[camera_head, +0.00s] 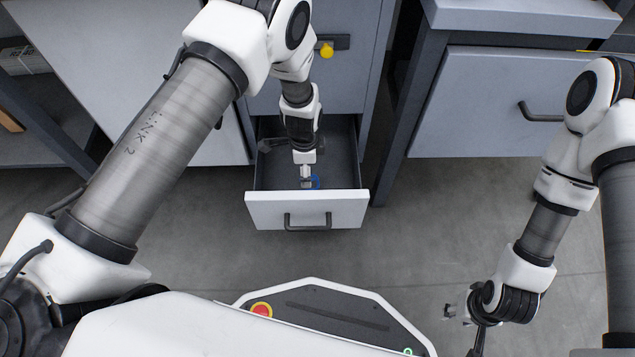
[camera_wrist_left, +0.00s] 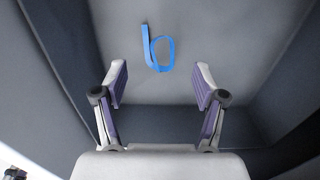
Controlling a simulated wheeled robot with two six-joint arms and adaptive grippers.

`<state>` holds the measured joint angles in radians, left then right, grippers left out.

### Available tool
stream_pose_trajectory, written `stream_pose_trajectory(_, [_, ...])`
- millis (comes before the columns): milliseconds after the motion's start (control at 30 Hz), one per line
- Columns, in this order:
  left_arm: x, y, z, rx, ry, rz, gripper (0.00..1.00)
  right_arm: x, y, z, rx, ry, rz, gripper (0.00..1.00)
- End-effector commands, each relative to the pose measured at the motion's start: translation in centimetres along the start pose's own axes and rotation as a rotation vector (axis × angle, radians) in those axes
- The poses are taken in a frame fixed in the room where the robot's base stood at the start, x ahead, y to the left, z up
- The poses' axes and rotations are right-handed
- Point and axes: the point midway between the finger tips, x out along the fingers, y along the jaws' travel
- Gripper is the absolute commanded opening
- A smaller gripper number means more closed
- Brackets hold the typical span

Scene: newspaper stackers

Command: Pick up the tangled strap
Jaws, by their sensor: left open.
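The tangled strap (camera_wrist_left: 158,52) is a blue band with a loop and a straight tail, lying flat on the drawer floor in the left wrist view. In the head view only a small bit of the strap (camera_head: 315,182) shows beside my left gripper (camera_head: 305,182). My left gripper (camera_wrist_left: 160,85) is inside the open drawer, pointing down. Its two fingers are spread apart with nothing between them, and the strap appears just past the fingertips. My right gripper (camera_head: 460,310) hangs over the floor at lower right, apart from the drawer; its fingers are too small to judge.
The drawer (camera_head: 262,212) is pulled out, with a white front and dark handle (camera_head: 307,222); its walls stand close around my left gripper. A yellow knob (camera_head: 326,50) is on the cabinet above. Another closed drawer (camera_head: 470,105) is at right. The floor in front is clear.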

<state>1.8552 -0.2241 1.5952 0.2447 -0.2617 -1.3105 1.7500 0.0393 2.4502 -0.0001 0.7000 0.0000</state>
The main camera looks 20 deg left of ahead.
Motion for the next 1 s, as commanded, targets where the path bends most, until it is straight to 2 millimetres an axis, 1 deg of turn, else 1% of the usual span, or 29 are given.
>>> stream_pose_trajectory(33, [1.0,0.0,-0.1,0.000,0.000,0.000,0.71,0.8,0.0,0.0,0.000,0.000,0.000,0.40])
stream_pose_trajectory(67, [1.3,0.0,-0.1,0.001,0.000,0.000,0.71,1.1,0.0,0.0,0.000,0.000,0.000,0.40])
stream_pose_trajectory(233, [4.6,0.2,-0.4,0.002,0.000,0.000,0.71,4.1,0.1,0.0,0.002,0.001,0.000,0.40])
stream_pose_trajectory(300, [5.5,0.1,-0.4,0.002,0.000,-0.001,0.71,4.6,0.1,-0.1,0.004,0.002,0.000,0.40])
stream_pose_trajectory(367, [5.7,0.1,-0.4,0.002,0.001,-0.001,0.71,4.7,0.1,-0.1,0.005,0.003,0.000,0.40])
stream_pose_trajectory(533, [5.4,0.1,-0.4,0.002,0.000,-0.001,0.71,4.3,0.1,-0.2,0.005,0.004,0.000,0.40])
stream_pose_trajectory(567, [5.4,0.1,-0.4,0.002,0.000,-0.001,0.67,4.3,0.1,-0.2,0.005,0.004,0.000,0.40])
stream_pose_trajectory(600, [5.4,0.1,-0.4,0.002,0.000,-0.001,0.53,4.3,0.1,-0.2,0.005,0.004,0.000,0.40])
stream_pose_trajectory(667, [5.4,0.1,-0.4,0.002,0.000,-0.001,0.36,4.3,0.1,-0.1,0.005,0.004,0.000,0.40])
stream_pose_trajectory(700, [5.4,0.1,-0.4,0.002,0.000,-0.001,0.26,4.3,0.1,-0.1,0.005,0.004,0.000,0.40])
stream_pose_trajectory(1000, [5.4,0.1,-0.4,0.002,0.000,-0.001,0.25,4.3,0.1,-0.1,0.005,0.003,0.000,0.40])
